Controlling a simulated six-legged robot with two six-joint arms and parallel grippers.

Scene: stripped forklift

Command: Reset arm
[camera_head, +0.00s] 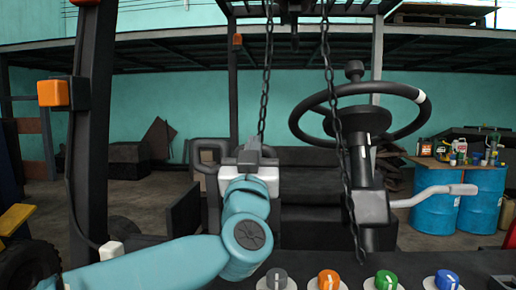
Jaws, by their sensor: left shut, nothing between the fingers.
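My left arm comes in from the lower left in light blue, bends at a round joint and points away from me. My left gripper (252,150) is at its far end, near the middle of the view. Its dark fingers are shut with nothing between them. The gripper appears in front of the forklift's dark seat area (315,185) and left of the steering wheel (360,115). It seems to touch nothing, though its depth is hard to tell. My right gripper does not show.
Grey (277,279), orange (328,280), green (386,280) and blue (447,280) knobs line the front panel. Two chains hang down, one behind my gripper (268,70) and one to its right (336,120). A pale-handled lever (435,194) sticks out right. A dark post (90,130) stands left.

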